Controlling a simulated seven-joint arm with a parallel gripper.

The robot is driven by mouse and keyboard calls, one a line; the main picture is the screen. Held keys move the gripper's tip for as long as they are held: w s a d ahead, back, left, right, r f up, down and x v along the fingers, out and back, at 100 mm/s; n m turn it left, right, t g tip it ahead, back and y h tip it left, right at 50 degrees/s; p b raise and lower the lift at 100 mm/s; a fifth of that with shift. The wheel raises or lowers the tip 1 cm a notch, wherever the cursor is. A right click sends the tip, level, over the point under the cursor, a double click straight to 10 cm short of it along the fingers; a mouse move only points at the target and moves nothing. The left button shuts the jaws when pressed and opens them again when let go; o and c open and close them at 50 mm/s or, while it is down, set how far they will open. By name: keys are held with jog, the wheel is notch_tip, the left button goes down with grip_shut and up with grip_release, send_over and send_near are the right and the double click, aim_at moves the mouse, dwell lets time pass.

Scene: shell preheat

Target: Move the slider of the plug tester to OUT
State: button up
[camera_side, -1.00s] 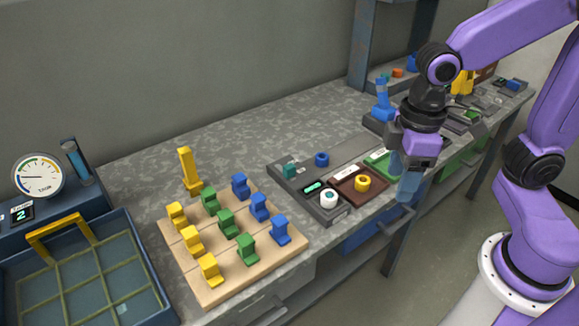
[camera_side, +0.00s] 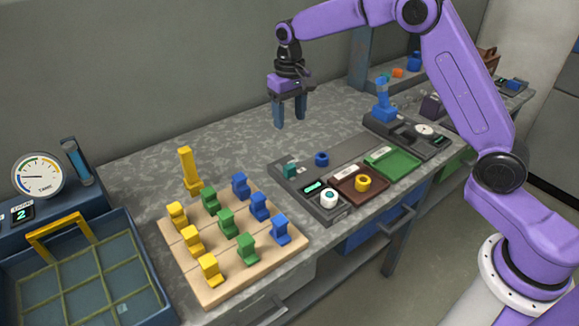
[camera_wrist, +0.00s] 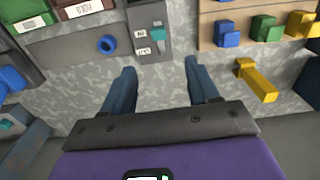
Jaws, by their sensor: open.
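The plug tester (camera_side: 318,205) is the dark grey unit at the left end of the tray row, with a lit display and a white round knob. Its teal slider (camera_side: 290,170) stands at its back end. In the wrist view the slider (camera_wrist: 158,33) shows beside two small white labels, apparently level with the upper one; the small lettering is hard to read. My gripper (camera_side: 289,119) is open and empty, above the bench behind the tester. In the wrist view its two fingers (camera_wrist: 162,72) are spread, with the slider beyond their tips and not touched.
A blue ring (camera_side: 321,159) sits close to the right of the slider. A brown tray (camera_side: 345,192) with a yellow ring and a green tray (camera_side: 392,163) lie to the right. A wooden board (camera_side: 185,262) of coloured pieces and a yellow upright piece (camera_side: 188,170) stand left.

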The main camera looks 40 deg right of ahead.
aim_at(290, 166)
jog(key=f, duration=1.7)
jog(key=shift+w+d+f, duration=0.2)
jog(key=shift+w+f, duration=0.05)
jog(key=shift+f, duration=0.05)
